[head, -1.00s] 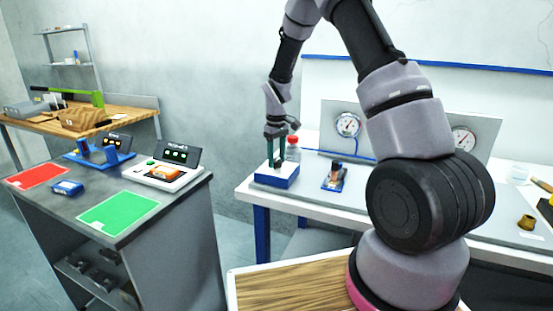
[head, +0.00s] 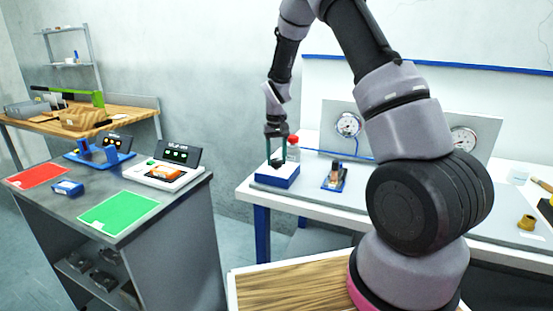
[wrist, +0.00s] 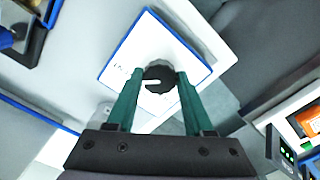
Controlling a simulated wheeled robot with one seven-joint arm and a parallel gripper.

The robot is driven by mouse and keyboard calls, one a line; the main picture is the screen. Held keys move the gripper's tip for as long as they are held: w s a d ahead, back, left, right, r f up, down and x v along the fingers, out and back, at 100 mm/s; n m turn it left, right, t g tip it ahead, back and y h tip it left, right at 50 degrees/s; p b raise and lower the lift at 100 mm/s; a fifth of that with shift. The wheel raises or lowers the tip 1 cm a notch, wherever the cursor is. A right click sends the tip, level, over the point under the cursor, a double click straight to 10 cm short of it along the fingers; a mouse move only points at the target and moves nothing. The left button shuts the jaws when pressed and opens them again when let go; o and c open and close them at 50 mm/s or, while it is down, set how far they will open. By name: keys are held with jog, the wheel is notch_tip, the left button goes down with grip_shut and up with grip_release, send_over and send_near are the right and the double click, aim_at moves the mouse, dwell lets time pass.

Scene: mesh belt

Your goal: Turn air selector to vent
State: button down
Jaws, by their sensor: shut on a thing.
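The air selector is a black round knob (wrist: 168,72) with a white pointer mark, on the white top of a blue-sided box (head: 277,180). The box stands at the left end of the white bench. My gripper (head: 277,161) reaches down from above; its green fingers are on either side of the knob and shut on it. In the wrist view my gripper (wrist: 160,74) has one finger left and one right of the knob, and the pointer mark points left. Small lettering left of the knob is too small to read.
A red-capped bottle (head: 293,143) stands close behind the box. A small blue-based fixture (head: 334,178) sits to its right, with a gauge panel (head: 348,124) behind. A grey cabinet (head: 165,225) with red and green mats stands to the left, across a gap.

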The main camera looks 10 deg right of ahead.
aim_at(277, 160)
dwell(0.3)
jog(key=shift+c, duration=1.4)
grip_release()
notch_tip(277, 160, up, 11)
jog(key=s+d+r+m+t+y, duration=0.1)
jog(key=s+d+r+m+t, duration=0.2)
jog(key=s+r, duration=1.1)
jog(key=s+d+r+t, duration=0.1)
jog(key=s+r+t, duration=0.1)
jog(key=s, duration=0.6)
jog(key=s+d+r+m+t+y, duration=0.1)
jog(key=s+r+t, duration=0.1)
jog(key=s+r, duration=0.3)
jog(key=s, duration=0.3)
jog(key=shift+d, duration=0.25)
